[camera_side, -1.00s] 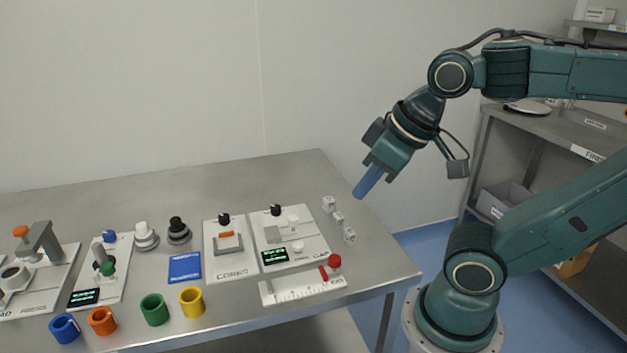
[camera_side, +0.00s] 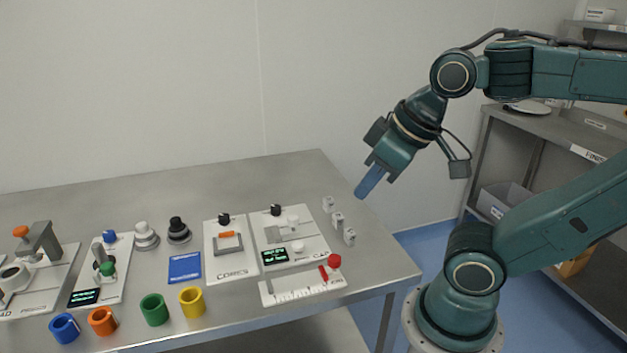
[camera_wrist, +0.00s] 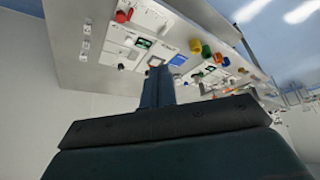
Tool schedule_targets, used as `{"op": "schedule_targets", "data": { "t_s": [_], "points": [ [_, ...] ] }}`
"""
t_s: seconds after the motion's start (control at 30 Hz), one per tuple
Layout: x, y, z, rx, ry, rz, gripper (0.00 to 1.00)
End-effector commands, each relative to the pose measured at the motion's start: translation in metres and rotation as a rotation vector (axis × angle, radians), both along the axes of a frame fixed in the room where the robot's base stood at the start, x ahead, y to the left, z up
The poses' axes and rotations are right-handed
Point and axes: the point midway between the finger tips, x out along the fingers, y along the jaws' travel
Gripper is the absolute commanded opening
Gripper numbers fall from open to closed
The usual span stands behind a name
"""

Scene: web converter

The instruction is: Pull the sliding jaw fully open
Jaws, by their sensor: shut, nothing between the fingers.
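A white plate with a ruler-like scale (camera_side: 295,291) lies at the front right of the steel table. A red slider piece (camera_side: 323,272) stands on its right part, and a round red knob (camera_side: 334,261) sits at its right end. The red parts look close together; I cannot tell exactly how far the jaw stands open. The red knob (camera_wrist: 121,16) also shows at the top of the wrist view. My gripper (camera_side: 361,193) has blue fingers, is shut and empty, and hangs in the air above the table's right edge, behind the scale plate and apart from it.
Several small white blocks (camera_side: 338,220) stand near the right edge. White device panels (camera_side: 292,239) lie behind the scale plate. A yellow cup (camera_side: 191,302) and other coloured cups stand to its left. A shelf unit (camera_side: 545,140) stands at the right.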

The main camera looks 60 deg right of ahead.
Motion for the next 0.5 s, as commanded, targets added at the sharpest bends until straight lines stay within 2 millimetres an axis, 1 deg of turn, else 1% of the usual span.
{"op": "schedule_targets", "data": {
  "t_s": [0.17, 0.27, 0.3, 0.37, 0.4, 0.43, 0.5],
  "points": [
    [0.000, 0.000, 0.000, 0.000, 0.000, 0.000, 0.00],
    [0.000, 0.000, 0.000, 0.000, 0.001, 0.000, 0.18],
    [0.001, 0.000, 0.000, -0.001, 0.002, 0.000, 0.26],
    [0.003, -0.001, 0.001, -0.002, 0.004, -0.001, 0.37],
    [0.004, -0.001, 0.002, -0.003, 0.007, -0.001, 0.45],
    [0.006, -0.002, 0.002, -0.004, 0.011, -0.001, 0.50],
    [0.011, -0.003, 0.004, -0.008, 0.021, -0.003, 0.50]
  ]
}}
